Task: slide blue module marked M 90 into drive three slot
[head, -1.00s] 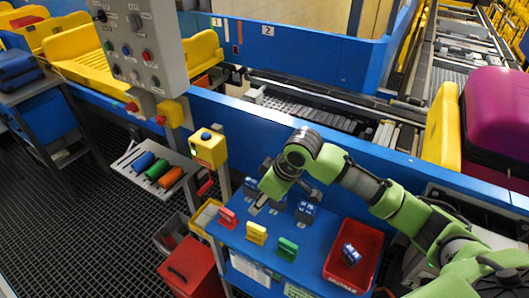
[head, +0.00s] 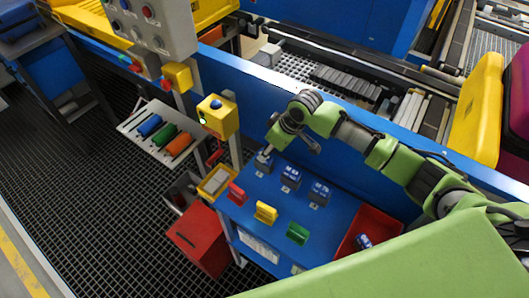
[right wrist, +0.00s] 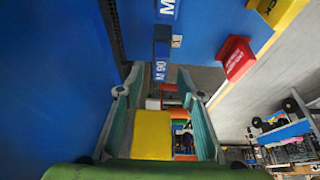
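A blue module marked M 90 (right wrist: 160,71) shows in the right wrist view, just ahead of and between my right fingertips, with gaps on both sides. My right gripper (right wrist: 157,94) is open and empty. In the head view the right gripper (head: 266,153) is at the leftmost dark holder (head: 263,164) on the blue table (head: 268,212). Two more holders with blue-topped modules stand to its right, the middle one (head: 290,178) and the right one (head: 319,193). Their markings are too small to read there. My left gripper is not in view.
Red (head: 236,194), yellow (head: 265,213) and green (head: 298,233) upright pieces stand along the table's front. A red bin (head: 345,250) holds another blue module (head: 363,241). A yellow button box (head: 217,117) stands left of the gripper. A blue wall runs behind the table.

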